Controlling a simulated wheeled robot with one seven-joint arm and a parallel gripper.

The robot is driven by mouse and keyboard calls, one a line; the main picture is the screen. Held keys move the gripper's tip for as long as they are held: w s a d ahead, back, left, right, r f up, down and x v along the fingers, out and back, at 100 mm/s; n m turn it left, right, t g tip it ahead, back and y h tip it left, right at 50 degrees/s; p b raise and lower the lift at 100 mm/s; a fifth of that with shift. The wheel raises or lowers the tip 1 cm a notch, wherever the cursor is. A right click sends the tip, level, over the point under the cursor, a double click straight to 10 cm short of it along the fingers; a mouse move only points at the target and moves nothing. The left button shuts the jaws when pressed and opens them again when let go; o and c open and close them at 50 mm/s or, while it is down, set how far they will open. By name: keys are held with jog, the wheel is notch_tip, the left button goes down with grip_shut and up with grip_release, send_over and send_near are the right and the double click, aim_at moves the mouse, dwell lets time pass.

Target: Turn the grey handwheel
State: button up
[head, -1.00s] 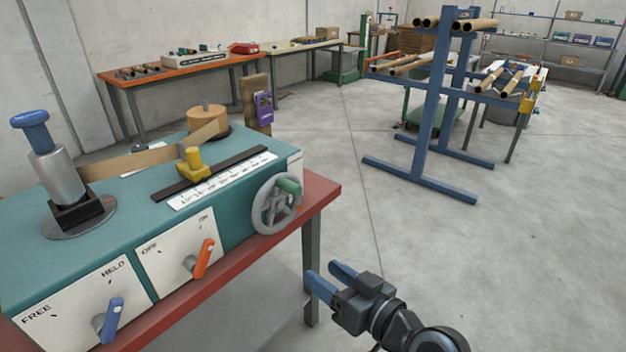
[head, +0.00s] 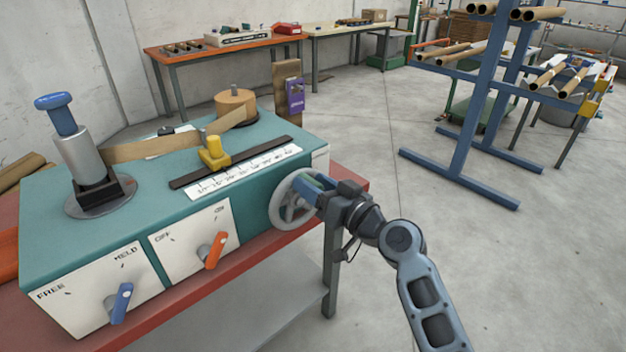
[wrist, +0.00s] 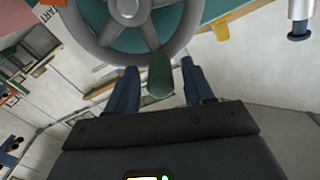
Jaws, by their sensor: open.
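The grey handwheel (head: 288,205) is on the front face of the teal winder (head: 70,240), at its right end. It is a spoked ring with a green handle near its rim. In the wrist view the wheel (wrist: 104,46) fills the top, and the green handle (wrist: 160,76) points towards the camera. My gripper (head: 312,186) is at the wheel's upper right in the head view. In the wrist view its blue fingers (wrist: 157,80) are open, one on each side of the handle, with gaps showing. My gripper hides the handle in the head view.
An orange lever (head: 215,250) and a blue lever (head: 121,302) stick out from the front panels to the left. A yellow pointer (head: 213,155) sits by the scale on top. A blue rack (head: 470,130) stands behind right. The floor to the right is open.

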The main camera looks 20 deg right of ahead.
jog(key=shift+w+a, duration=0.2)
jog(key=shift+w, duration=0.25)
jog(key=shift+c, duration=0.2)
grip_shut()
